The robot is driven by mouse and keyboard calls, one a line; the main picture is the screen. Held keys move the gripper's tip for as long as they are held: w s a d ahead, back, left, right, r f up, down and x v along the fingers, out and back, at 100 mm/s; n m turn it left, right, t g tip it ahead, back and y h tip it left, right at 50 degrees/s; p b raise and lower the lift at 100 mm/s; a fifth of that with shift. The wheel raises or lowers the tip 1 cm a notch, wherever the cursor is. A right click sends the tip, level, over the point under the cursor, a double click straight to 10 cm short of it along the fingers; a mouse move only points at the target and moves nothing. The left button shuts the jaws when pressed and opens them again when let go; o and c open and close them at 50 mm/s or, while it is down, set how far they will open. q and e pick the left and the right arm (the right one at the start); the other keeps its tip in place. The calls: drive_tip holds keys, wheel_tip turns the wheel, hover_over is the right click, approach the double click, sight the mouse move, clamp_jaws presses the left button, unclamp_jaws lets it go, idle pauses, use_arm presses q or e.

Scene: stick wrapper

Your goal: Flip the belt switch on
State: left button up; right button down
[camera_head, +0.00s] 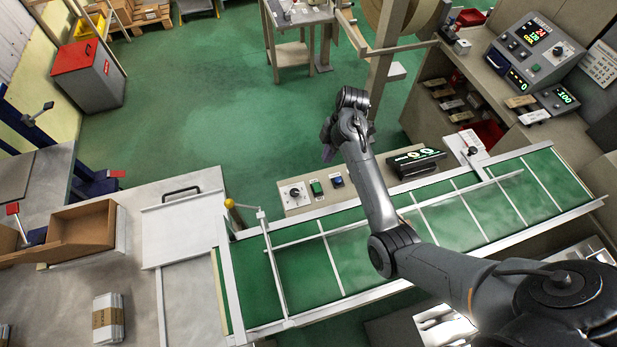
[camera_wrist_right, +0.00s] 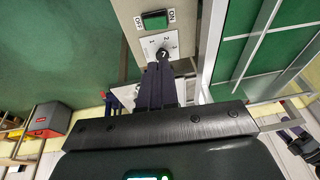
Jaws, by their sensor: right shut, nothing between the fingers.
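The belt switch (camera_head: 316,187) is a green rocker on the beige control strip along the conveyor's far edge. In the right wrist view the same switch (camera_wrist_right: 155,20) sits between OFF and ON labels; I cannot tell which side is pressed. A white dial plate with a black knob (camera_wrist_right: 163,53), marked 1, 2, 3, is beside it. My right gripper (camera_head: 327,148) is shut and empty above the floor just beyond the strip. In the wrist view the right fingertips (camera_wrist_right: 160,66) overlap the dial plate's lower edge, short of the switch; contact is unclear. My left gripper is not in view.
The green conveyor belt (camera_head: 303,274) runs under my right arm. A blue button (camera_head: 337,181) and a black display (camera_head: 416,160) are right of the switch. A yellow-knobbed lever (camera_head: 229,203) stands at the belt's left end. Open green floor lies beyond.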

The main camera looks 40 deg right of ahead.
drive_tip(key=shift+w, duration=0.1)
idle(0.3)
hover_over(316, 190)
drive_tip(key=d, duration=0.1)
wheel_tip(316, 190, down, 12)
drive_tip(key=shift+w+d+f, duration=0.1)
drive_tip(key=shift+w, duration=0.05)
drive_tip(key=shift+f, duration=0.65)
